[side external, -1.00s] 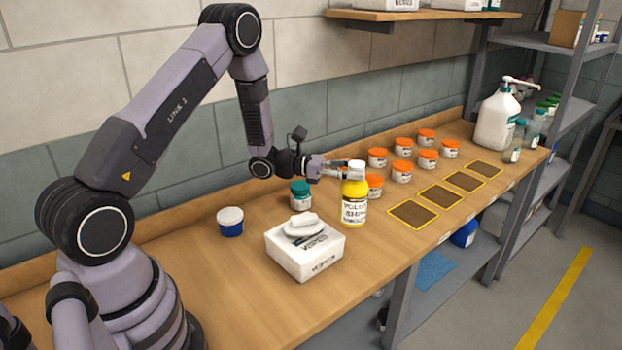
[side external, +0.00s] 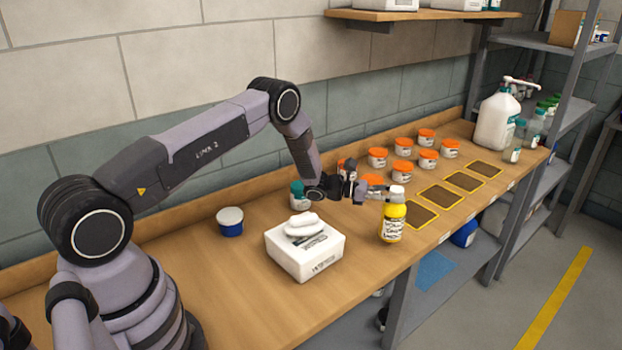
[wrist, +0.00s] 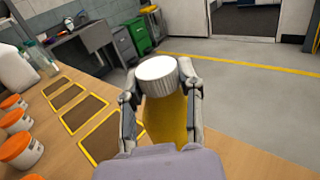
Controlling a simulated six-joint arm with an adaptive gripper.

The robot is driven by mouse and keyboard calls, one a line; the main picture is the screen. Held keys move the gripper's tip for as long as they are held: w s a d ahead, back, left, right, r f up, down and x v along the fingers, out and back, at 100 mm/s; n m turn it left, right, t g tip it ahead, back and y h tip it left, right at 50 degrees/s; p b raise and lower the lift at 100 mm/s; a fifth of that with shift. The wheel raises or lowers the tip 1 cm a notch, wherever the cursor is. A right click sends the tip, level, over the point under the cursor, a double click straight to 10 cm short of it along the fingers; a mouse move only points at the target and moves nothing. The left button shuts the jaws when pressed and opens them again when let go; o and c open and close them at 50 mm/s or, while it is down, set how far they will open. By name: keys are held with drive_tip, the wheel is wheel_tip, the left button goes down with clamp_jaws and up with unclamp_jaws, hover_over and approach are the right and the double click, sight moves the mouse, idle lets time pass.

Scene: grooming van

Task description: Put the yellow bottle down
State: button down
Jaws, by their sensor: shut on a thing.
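The yellow bottle (side external: 392,224) has a white cap and a printed label. It looks about upright near the front edge of the wooden bench. My gripper (side external: 379,195) reaches it from the left, just below the cap. In the wrist view the two fingers of my gripper (wrist: 164,90) close on both sides of the yellow bottle (wrist: 166,122), under its ribbed white cap. I cannot tell whether the bottle's base touches the bench.
A row of yellow-edged brown mats (side external: 440,196) lies right of the bottle. Several orange-lidded jars (side external: 402,171) stand behind. A white wipes box (side external: 304,252) sits to the left, with a blue tub (side external: 230,222) beyond. A white pump jug (side external: 496,122) stands far right.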

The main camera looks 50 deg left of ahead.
drive_tip(key=shift+s+f, duration=0.1)
drive_tip(key=shift+f, duration=1.15)
drive_tip(key=c, duration=0.7)
unclamp_jaws()
